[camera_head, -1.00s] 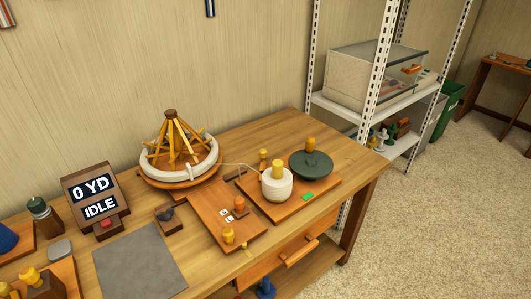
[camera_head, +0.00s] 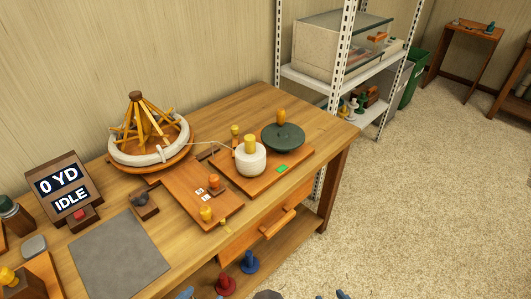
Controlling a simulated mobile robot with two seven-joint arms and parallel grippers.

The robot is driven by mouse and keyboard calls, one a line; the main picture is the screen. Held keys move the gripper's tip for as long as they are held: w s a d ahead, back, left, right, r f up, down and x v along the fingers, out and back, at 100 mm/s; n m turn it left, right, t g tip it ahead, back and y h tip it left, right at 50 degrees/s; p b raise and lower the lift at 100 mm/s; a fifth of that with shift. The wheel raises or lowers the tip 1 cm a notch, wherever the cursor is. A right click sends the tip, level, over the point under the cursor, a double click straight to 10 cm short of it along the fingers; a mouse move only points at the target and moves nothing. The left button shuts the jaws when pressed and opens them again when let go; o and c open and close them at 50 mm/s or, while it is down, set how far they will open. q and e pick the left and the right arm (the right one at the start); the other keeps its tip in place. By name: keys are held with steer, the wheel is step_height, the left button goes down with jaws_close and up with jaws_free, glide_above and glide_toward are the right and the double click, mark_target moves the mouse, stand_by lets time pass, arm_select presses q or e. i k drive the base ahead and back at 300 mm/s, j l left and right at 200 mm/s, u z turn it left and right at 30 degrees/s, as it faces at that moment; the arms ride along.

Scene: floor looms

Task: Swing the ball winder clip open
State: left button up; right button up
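The ball winder stands on a wooden board (camera_head: 286,174) on the table. It carries a white yarn ball (camera_head: 250,160) with a yellow top and a dark green wheel (camera_head: 284,139) with a yellow knob. A small yellow-topped post (camera_head: 235,132) stands behind the ball. I cannot make out for sure which part is the clip, or whether it is open. A strand runs from the ball to the wooden swift (camera_head: 146,132). Bluish tips, apparently my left gripper (camera_head: 185,293) and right gripper (camera_head: 343,295), just show at the bottom edge, away from the winder; their opening is hidden.
A second board (camera_head: 204,190) with yellow and orange pegs lies in front of the swift. A display (camera_head: 61,187) reads 0 YD, IDLE. A grey mat (camera_head: 118,255) lies at front left. Red (camera_head: 225,284) and blue (camera_head: 249,262) pieces sit below the table. Metal shelving stands beyond; carpet is clear at right.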

mark_target(235, 131)
steer(key=i+l, duration=0.15)
steer(key=l, duration=0.15)
steer(key=i+l+u, duration=0.15)
steer(key=i+l, duration=0.2)
steer(key=l, duration=0.25)
steer(key=i+l+u, duration=0.1)
steer(key=l, duration=0.2)
